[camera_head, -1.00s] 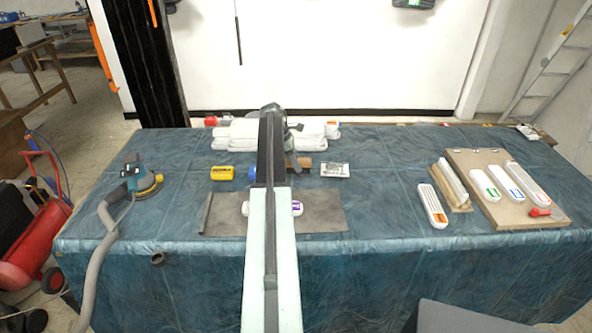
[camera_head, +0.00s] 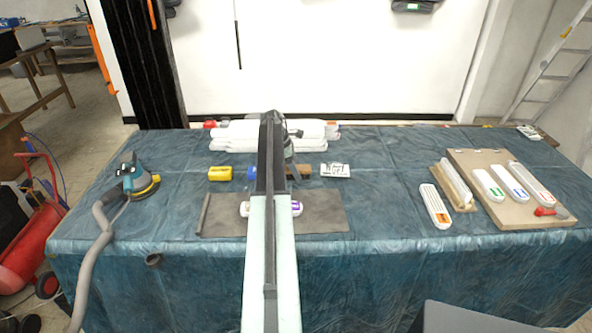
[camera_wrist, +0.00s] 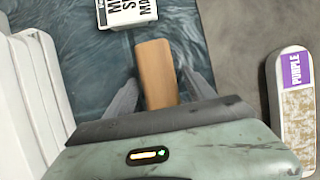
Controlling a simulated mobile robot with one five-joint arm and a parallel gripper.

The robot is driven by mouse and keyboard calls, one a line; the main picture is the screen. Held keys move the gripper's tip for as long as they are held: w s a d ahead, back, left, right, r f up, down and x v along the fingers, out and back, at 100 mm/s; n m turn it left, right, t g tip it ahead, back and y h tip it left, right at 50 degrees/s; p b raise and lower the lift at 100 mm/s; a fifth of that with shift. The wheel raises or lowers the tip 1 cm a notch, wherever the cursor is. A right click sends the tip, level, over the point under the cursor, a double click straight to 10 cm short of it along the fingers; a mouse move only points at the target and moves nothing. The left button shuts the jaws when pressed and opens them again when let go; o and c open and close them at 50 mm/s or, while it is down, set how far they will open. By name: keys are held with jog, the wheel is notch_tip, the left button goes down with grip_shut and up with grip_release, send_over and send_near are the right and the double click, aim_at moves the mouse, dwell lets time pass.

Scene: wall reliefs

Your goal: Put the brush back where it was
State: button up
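A plain wooden block (camera_wrist: 158,75), which may be the brush or its handle, lies between the two fingers of my gripper (camera_wrist: 158,80) in the wrist view. Its near end is hidden by the gripper body. Whether the fingers touch it is not clear. In the head view the brown wooden piece (camera_head: 299,172) shows just right of my arm, and my gripper (camera_head: 290,155) is largely hidden behind the arm. No bristles are visible.
A purple-labelled block (camera_wrist: 295,95) lies on a grey mat (camera_head: 325,212). A yellow box (camera_head: 220,173) is left; a board (camera_head: 510,215) with labelled blocks is right.

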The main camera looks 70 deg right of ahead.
jog(key=shift+r+p, duration=0.3)
jog(key=shift+p, duration=0.05)
jog(key=p+v, duration=1)
jog(key=v, duration=0.1)
jog(key=shift+w+r+p, duration=0.2)
jog(key=shift+r+p, duration=0.1)
jog(key=shift+p, duration=0.05)
jog(key=shift+a, duration=0.1)
